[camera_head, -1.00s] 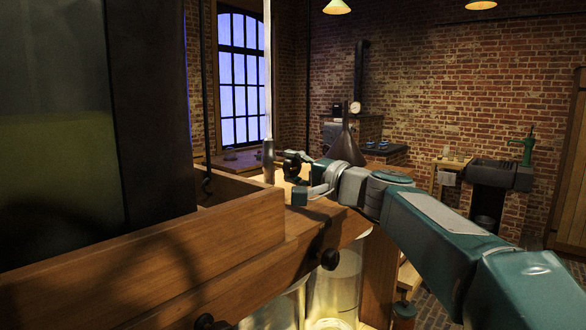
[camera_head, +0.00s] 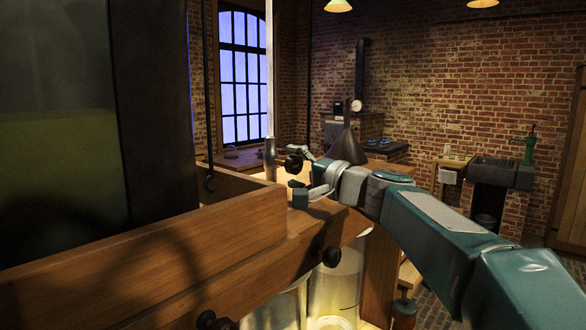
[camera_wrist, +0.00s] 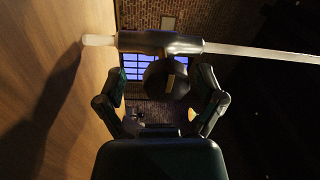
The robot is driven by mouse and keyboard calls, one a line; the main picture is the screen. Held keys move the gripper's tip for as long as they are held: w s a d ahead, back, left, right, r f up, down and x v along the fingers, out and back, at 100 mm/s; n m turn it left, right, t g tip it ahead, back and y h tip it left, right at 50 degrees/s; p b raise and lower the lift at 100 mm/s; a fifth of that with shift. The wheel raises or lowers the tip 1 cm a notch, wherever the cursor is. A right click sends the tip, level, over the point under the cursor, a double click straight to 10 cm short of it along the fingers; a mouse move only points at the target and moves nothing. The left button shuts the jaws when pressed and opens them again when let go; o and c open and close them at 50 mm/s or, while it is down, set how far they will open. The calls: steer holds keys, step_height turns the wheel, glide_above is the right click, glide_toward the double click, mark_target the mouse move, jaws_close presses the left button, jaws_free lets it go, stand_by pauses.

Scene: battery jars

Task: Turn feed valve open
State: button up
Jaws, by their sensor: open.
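The feed valve's metal body (camera_head: 270,154) sits on an upright pale tube at the wooden bench. It shows large in the wrist view (camera_wrist: 160,42). A dark round knob (camera_head: 293,163) projects from it towards my gripper. In the wrist view, the knob (camera_wrist: 160,80) has a pale mark on its face. My gripper (camera_head: 299,174) is open, with one finger above and one below the knob in the head view. In the wrist view, the open gripper (camera_wrist: 163,112) has its fingers on either side of the knob, with visible gaps.
A wooden trough wall (camera_head: 150,245) and a large dark panel (camera_head: 155,110) fill the left side. Glass jars (camera_head: 335,285) stand below the bench edge. A dark funnel (camera_head: 347,146) stands behind my wrist. A sink (camera_head: 500,173) is far right.

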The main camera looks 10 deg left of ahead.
steer(key=v, duration=1.2)
steer(key=shift+a+f, duration=0.1)
steer(key=s+d+f+n+g+h, duration=0.1)
steer(key=s+d+f+h, duration=0.4)
steer(key=s+f, duration=0.3)
steer(key=s+d+f+n+g+h, duration=0.1)
steer(key=s+d+f+h, duration=0.4)
steer(key=s+f, duration=0.3)
steer(key=s+d+f+n+g+h, duration=0.1)
steer(key=s+d+f+n+h, duration=0.1)
steer(key=s+d+f+h, duration=0.4)
steer(key=s+f, duration=0.3)
steer(key=f, duration=0.3)
steer(key=shift+d+f+g, duration=0.25)
steer(key=shift+d+g, duration=0.05)
steer(key=shift+g, duration=0.1)
stand_by(0.4)
